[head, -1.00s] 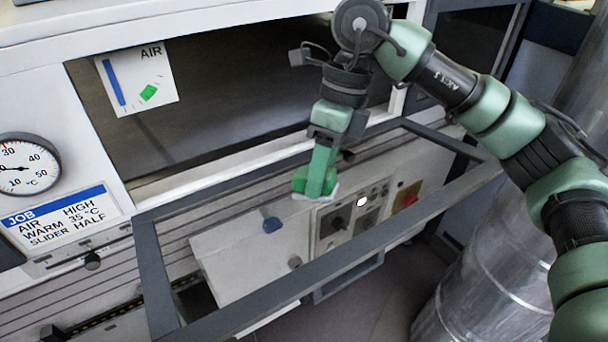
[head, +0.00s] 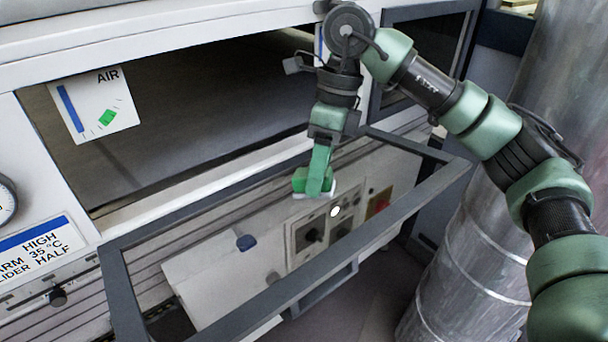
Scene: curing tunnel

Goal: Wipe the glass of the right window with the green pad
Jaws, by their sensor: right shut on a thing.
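My right gripper (head: 319,172) points down and is shut on the green pad (head: 300,181), which has a pale underside. The pad is over the area inside a dark grey window frame (head: 300,282) that juts out from below the large opening. The glass in this frame is clear and hard to make out, so I cannot tell whether the pad touches it. Another dark-framed window (head: 428,48) stands upright at the upper right, partly behind my right arm. My left gripper is not in view.
An AIR card (head: 95,103) hangs in the opening's upper left. A control panel (head: 312,238) with knobs shows through the frame. A large metal cylinder (head: 440,290) stands at the right.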

